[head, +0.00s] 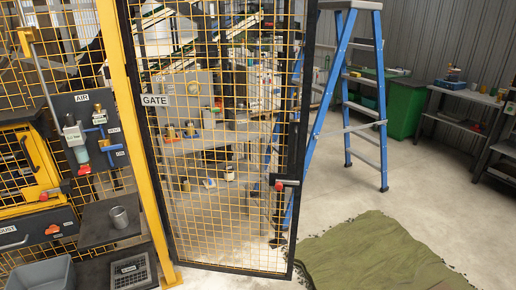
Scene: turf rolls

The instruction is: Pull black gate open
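The black gate (296,200) has a black frame with yellow wire mesh and a white GATE label (155,100). Its left side stands along a yellow post (140,150). A handle with a red knob (282,184) sits on its right frame bar. The gate's right edge stands free, with no post beside it in view, so it looks swung out from the fence line; how far I cannot tell. My gripper is not in view.
A blue stepladder (345,90) stands behind and right of the gate. A green mat (375,255) lies on the floor at the lower right. A dark shelf with a metal cup (119,217) and a grey bin (42,274) are at left.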

